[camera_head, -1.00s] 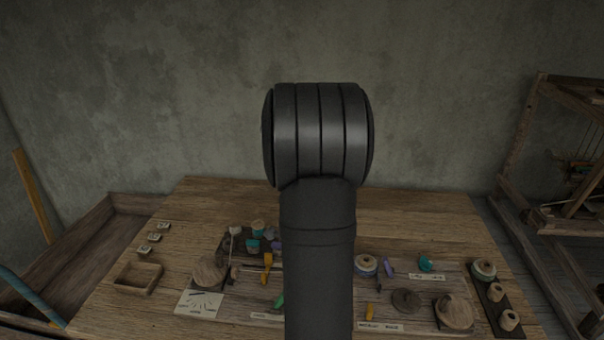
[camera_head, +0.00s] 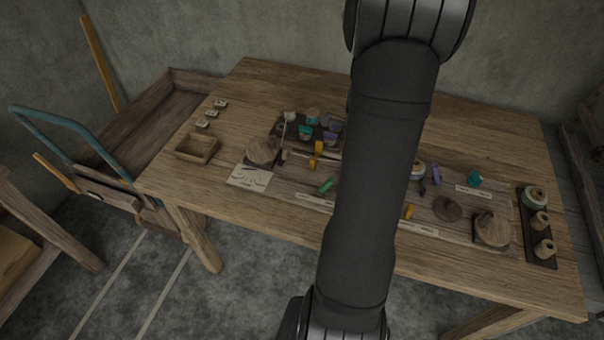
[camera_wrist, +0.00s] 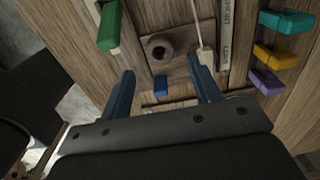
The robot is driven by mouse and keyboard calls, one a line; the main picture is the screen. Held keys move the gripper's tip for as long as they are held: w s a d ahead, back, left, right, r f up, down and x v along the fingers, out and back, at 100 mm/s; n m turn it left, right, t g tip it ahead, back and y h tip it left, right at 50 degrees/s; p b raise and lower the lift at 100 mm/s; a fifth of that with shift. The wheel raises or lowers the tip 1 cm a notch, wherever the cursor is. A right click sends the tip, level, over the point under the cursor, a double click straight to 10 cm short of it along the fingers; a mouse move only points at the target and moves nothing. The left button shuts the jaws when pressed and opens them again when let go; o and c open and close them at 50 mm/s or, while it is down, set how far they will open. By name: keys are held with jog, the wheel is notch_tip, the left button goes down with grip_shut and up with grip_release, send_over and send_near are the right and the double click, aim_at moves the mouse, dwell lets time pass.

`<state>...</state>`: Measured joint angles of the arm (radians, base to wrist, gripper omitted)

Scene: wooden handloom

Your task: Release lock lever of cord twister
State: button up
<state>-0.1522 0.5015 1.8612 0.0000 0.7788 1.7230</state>
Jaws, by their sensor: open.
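In the wrist view my gripper (camera_wrist: 161,66) is open and empty, its two blue fingers spread apart. Between and beyond the fingertips is a square wooden plate with a dark-centred round part (camera_wrist: 160,47), and a small blue block (camera_wrist: 161,86). A pale rod (camera_wrist: 199,25) runs close to the right finger. A green handle (camera_wrist: 109,26) is at upper left; teal (camera_wrist: 287,21), yellow (camera_wrist: 275,57) and purple (camera_wrist: 266,82) handles are at right. I cannot tell which part is the twister's lock lever. In the head view my arm hides the gripper and mid-table.
The wooden table (camera_head: 290,80) carries a small open tray (camera_head: 197,148), a paper sheet (camera_head: 249,176), wooden discs (camera_head: 262,150) and a dark strip of spools (camera_head: 538,224). A blue-handled wooden cart (camera_head: 65,125) stands at left. The table's back strip is clear.

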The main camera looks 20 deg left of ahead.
jog(key=shift+s+d+f, duration=0.15)
jog(key=shift+d, duration=0.15)
jog(key=c, duration=0.7)
jog(key=s+d+y, duration=0.1)
jog(key=s+d+f+g+y, duration=0.1)
jog(key=d+y, duration=0.1)
jog(key=shift+d+f+g, duration=0.1)
jog(key=shift+d+g, duration=0.1)
jog(key=shift+g, duration=0.1)
grip_shut()
jog(key=shift+s+d+y, duration=0.1)
jog(key=shift+d+y, duration=0.45)
jog(key=shift+y, duration=0.55)
jog(key=d+y, duration=0.1)
jog(key=d+t+y, duration=0.1)
jog(key=shift+r+y, duration=0.2)
jog(key=shift+y, duration=0.2)
jog(key=d+y, duration=0.2)
jog(key=s+d+y, duration=0.1)
jog(key=d+y, duration=0.1)
jog(key=shift+s+f+t, duration=0.1)
jog(key=shift+f+t, duration=0.2)
jog(key=shift+s+d+y, duration=0.5)
jog(key=shift+d+y, duration=0.25)
jog(key=shift+y, duration=0.15)
